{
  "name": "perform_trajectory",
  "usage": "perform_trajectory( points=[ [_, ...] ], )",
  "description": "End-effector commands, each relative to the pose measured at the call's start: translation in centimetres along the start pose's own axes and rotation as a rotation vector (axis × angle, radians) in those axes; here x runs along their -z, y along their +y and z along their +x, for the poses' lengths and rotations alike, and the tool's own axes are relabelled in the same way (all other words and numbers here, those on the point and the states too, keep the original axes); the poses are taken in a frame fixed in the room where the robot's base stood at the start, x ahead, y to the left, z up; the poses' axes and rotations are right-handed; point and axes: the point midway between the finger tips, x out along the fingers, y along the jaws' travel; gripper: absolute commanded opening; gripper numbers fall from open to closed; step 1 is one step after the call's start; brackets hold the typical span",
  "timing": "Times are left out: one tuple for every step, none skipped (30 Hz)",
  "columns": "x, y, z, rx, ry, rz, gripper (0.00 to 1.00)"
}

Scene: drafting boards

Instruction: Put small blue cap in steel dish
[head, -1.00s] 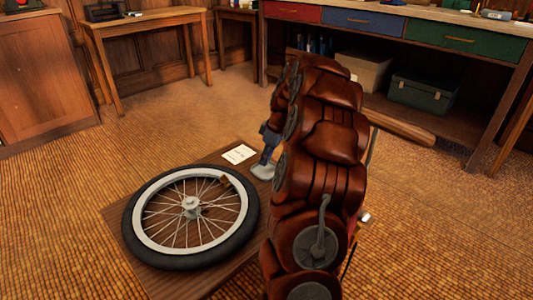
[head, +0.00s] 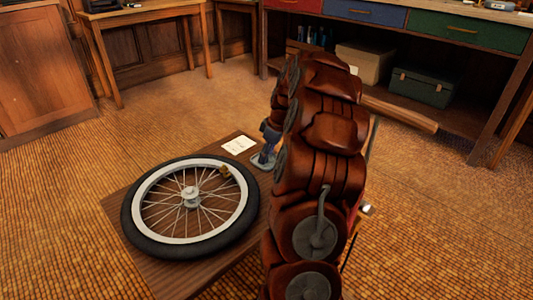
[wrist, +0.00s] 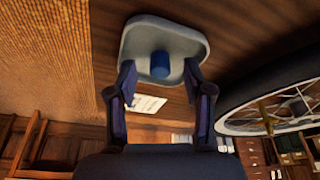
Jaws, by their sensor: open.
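The small blue cap (wrist: 160,64) shows in the wrist view, between and just beyond my fingertips. It sits in a pale grey steel dish (wrist: 187,37) with rounded corners. In the head view the dish (head: 263,162) is a small patch on the low wooden board, partly hidden by my arm. My gripper (wrist: 160,78) is open, with one finger on each side of the cap. I cannot tell whether the fingers touch it. In the head view my gripper (head: 268,142) reaches down over the dish, and the cap cannot be made out there.
A spoked wheel with a black tyre (head: 137,231) lies on the board (head: 122,203) left of my arm. A white card (head: 239,145) lies near the dish. Workbenches stand behind, with a green case (head: 422,88) underneath. The woven floor (head: 60,220) at left is clear.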

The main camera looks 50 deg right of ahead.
Motion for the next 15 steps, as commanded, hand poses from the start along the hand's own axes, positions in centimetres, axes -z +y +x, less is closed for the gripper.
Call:
perform_trajectory(
  points=[
    [0.0,0.0,0.0,0.0,0.0,0.0,0.53],
    [0.0,0.0,0.0,0.0,0.0,0.0,0.53],
    [0.0,0.0,0.0,0.0,0.0,0.0,0.53],
    [0.0,0.0,0.0,0.0,0.0,0.0,0.53],
    [0.0,0.0,0.0,0.0,0.0,0.0,0.53],
    [0.0,0.0,0.0,0.0,0.0,0.0,0.53],
    [0.0,0.0,0.0,0.0,0.0,0.0,0.53],
    [0.0,0.0,-0.1,0.0,0.0,0.0,0.53],
    [0.0,0.0,-0.2,-0.001,0.001,0.0,0.53],
    [0.0,0.0,-0.3,-0.001,0.001,0.0,0.53],
    [0.1,0.0,-0.5,-0.002,0.001,0.0,0.53],
    [0.1,0.1,-0.9,-0.002,0.002,0.0,0.53],
    [0.1,0.1,-1.3,-0.003,0.002,0.0,0.53],
    [0.1,0.1,-1.7,-0.003,0.002,0.0,0.53],
    [0.1,0.1,-2.4,-0.003,0.003,-0.001,0.53]
  ],
)
